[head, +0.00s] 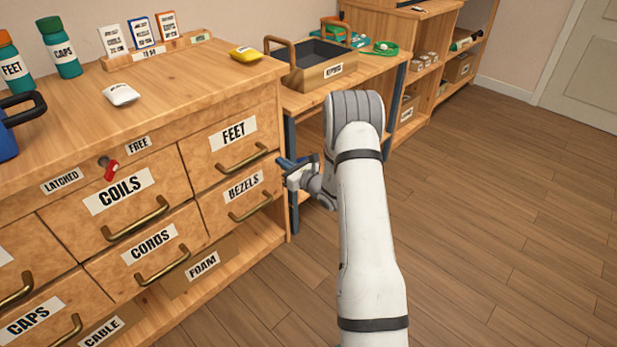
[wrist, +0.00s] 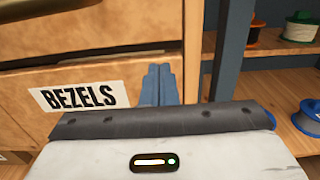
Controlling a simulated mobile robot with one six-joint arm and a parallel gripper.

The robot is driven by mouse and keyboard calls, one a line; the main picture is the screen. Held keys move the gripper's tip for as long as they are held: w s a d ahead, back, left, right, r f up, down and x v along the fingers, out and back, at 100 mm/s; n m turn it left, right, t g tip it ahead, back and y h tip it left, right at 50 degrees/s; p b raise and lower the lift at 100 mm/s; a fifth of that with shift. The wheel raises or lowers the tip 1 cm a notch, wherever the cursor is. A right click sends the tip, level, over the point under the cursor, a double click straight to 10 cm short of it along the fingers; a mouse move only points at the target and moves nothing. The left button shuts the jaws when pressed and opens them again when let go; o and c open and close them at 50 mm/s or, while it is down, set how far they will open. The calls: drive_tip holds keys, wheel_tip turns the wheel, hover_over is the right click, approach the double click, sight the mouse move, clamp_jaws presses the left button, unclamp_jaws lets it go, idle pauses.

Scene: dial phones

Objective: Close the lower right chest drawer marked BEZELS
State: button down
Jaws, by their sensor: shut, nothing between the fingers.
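The BEZELS drawer (head: 228,199) is in the chest's right column, below the FEET drawer (head: 207,165), with a brass bar handle (head: 251,207). In the head view its front looks about level with the drawers around it; I cannot tell whether a small gap remains. In the wrist view the BEZELS label (wrist: 78,97) is on the front at left, with a dark seam above it. My gripper (head: 287,162) is shut and empty, by the chest's right front corner. Its blue fingers (wrist: 160,84) point at the right end of the drawer front; contact is unclear.
A table with a KEYRED-like labelled tray (head: 326,73) stands right of the chest, its dark leg (head: 291,168) close to my gripper. Spools (wrist: 309,112) sit on shelves there. A red catch (head: 111,170) sits between LATCHED and FREE labels. Floor at right is clear.

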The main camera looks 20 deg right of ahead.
drive_tip(key=a+p+v, duration=0.1)
drive_tip(key=p+v, duration=0.2)
drive_tip(key=v, duration=0.9)
drive_tip(key=s+a+r+n+g+y+p, duration=0.25)
drive_tip(key=a+r+n+p, duration=0.2)
drive_tip(key=r, duration=0.35)
drive_tip(key=s+a+r+n+g+y+p, duration=0.2)
drive_tip(key=a+r+n+g+y+p, duration=0.15)
drive_tip(key=a+r, duration=0.35)
drive_tip(key=s+a+r+n+g+h+p, duration=0.1)
drive_tip(key=s+a+r+n+g+p, duration=0.4)
drive_tip(key=r, duration=0.3)
drive_tip(key=s+a+r+n+g+p, duration=0.3)
drive_tip(key=s+r+n, duration=0.2)
drive_tip(key=s+r, duration=0.25)
drive_tip(key=s+d+r+n+h+p, duration=0.3)
drive_tip(key=s+r+n+h+p, duration=0.3)
drive_tip(key=r, duration=0.5)
drive_tip(key=s+d+r+n+h+p, duration=0.4)
drive_tip(key=s+r+n+h+p, duration=0.2)
drive_tip(key=s+r+p, duration=0.3)
drive_tip(key=shift+d+r+n, duration=0.25)
drive_tip(key=shift+r+n, duration=0.35)
drive_tip(key=shift+r, duration=0.35)
drive_tip(key=c, duration=2.1)
unclamp_jaws()
